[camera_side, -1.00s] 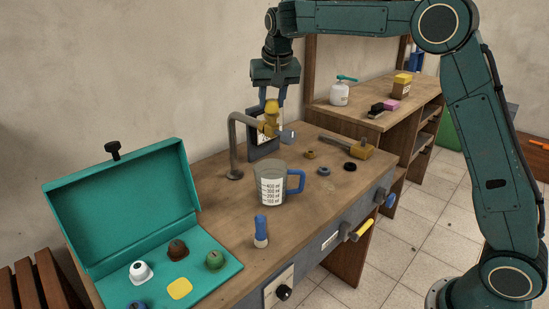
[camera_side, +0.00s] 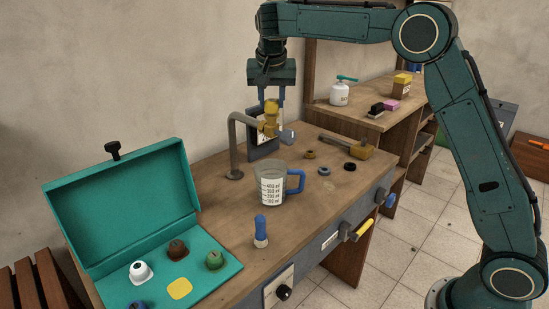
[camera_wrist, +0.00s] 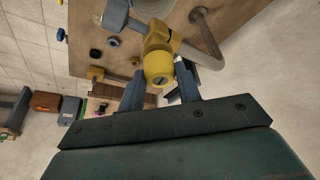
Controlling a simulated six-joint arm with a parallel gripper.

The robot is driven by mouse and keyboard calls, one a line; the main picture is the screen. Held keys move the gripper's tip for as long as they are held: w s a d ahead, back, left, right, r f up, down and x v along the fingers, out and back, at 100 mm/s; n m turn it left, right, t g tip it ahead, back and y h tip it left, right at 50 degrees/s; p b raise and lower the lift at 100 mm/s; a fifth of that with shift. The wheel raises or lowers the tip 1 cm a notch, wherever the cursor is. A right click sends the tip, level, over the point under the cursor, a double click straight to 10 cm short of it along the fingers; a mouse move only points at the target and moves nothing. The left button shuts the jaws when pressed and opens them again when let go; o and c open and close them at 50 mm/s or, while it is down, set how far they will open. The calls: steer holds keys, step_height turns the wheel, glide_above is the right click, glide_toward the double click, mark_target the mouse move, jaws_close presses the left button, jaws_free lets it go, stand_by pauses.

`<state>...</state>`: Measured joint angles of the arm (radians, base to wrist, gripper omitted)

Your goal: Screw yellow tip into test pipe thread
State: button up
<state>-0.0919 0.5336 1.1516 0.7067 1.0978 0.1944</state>
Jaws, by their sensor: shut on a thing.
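The test pipe (camera_side: 233,145) is a grey bent tube rising from the wooden bench, with a yellow fitting (camera_side: 268,128) at its upper end. The yellow tip (camera_side: 271,107) sits upright on top of this fitting, in line with it; the thread between them is hidden. My gripper (camera_side: 271,102) points down from above, its blue-grey fingers on either side of the tip, shut on it. In the wrist view the slotted top of the yellow tip (camera_wrist: 158,75) shows between the fingers, with the grey pipe (camera_wrist: 207,38) beyond.
An open teal case (camera_side: 120,215) at left holds white, brown, green and blue tips beside a yellow round spot. A measuring jug (camera_side: 270,186) stands in front of the pipe. A blue-topped tube (camera_side: 261,230) is nearer. A hammer-like tool (camera_side: 350,146) and small rings lie at right.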

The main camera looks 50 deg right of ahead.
steer(key=shift+m+h, duration=0.3)
steer(key=shift+m, duration=0.6)
steer(key=o, duration=0.8)
steer(key=shift+c, duration=0.2)
steer(key=shift+n, duration=0.7)
steer(key=shift+n, duration=0.3)
steer(key=shift+n+t+y, duration=0.3)
steer(key=shift+n+y, duration=0.2)
steer(key=shift+n, duration=0.2)
